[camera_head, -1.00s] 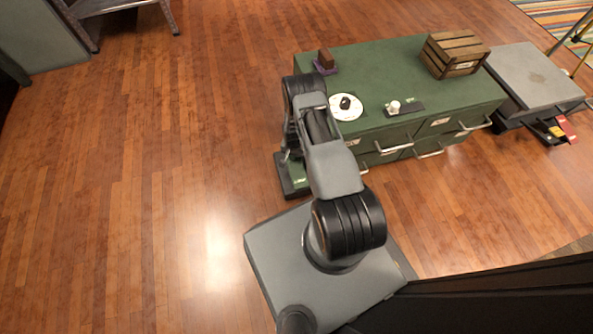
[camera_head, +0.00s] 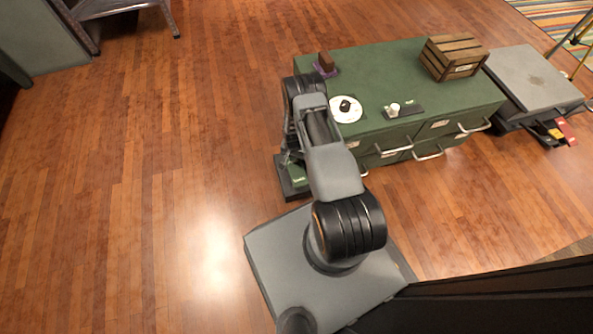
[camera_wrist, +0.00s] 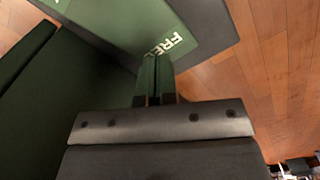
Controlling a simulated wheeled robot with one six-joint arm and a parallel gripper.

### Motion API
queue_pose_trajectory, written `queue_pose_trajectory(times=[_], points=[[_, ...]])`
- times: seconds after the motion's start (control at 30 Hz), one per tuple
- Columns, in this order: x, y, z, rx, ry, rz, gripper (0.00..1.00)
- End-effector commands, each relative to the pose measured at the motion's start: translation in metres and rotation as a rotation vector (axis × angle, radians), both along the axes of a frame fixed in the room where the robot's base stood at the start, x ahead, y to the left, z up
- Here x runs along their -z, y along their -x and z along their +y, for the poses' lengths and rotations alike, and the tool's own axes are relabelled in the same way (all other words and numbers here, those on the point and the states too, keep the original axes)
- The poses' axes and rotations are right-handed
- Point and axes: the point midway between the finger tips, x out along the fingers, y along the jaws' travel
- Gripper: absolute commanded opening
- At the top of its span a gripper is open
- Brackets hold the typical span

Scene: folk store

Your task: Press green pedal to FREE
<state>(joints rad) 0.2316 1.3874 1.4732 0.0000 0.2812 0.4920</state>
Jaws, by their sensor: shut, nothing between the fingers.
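The green pedal (camera_wrist: 128,22) with white FREE lettering fills the top of the wrist view, set on a dark grey base (camera_wrist: 208,25). In the head view the pedal (camera_head: 299,177) shows as a small green patch on a dark base at the left end of the green cabinet, partly hidden by my arm. My gripper (camera_wrist: 154,62) is shut and empty. Its fingertips point at the pedal beside the FREE lettering and overlap its edge in the picture. I cannot tell whether they touch it. In the head view the fingertips are mostly hidden by my arm.
The green cabinet (camera_head: 385,62) stands right of the pedal, with drawer handles on its front. On it are a wooden crate (camera_head: 454,57), a white disc (camera_head: 346,116) and a small dark plate with a white knob (camera_head: 404,110). Wooden floor to the left is clear.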

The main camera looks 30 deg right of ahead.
Motion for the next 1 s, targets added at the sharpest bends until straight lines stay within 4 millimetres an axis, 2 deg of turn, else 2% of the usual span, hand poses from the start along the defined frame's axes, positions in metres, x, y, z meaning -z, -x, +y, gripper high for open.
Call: queue_pose_trajectory(times=[0.03,0.6,1.0], points=[[-0.010,0.000,0.000,0.000,0.000,0.000,0.00],[-0.068,0.000,0.000,0.000,0.000,0.000,0.00],[-0.069,0.000,0.000,0.000,0.000,0.000,0.00]])
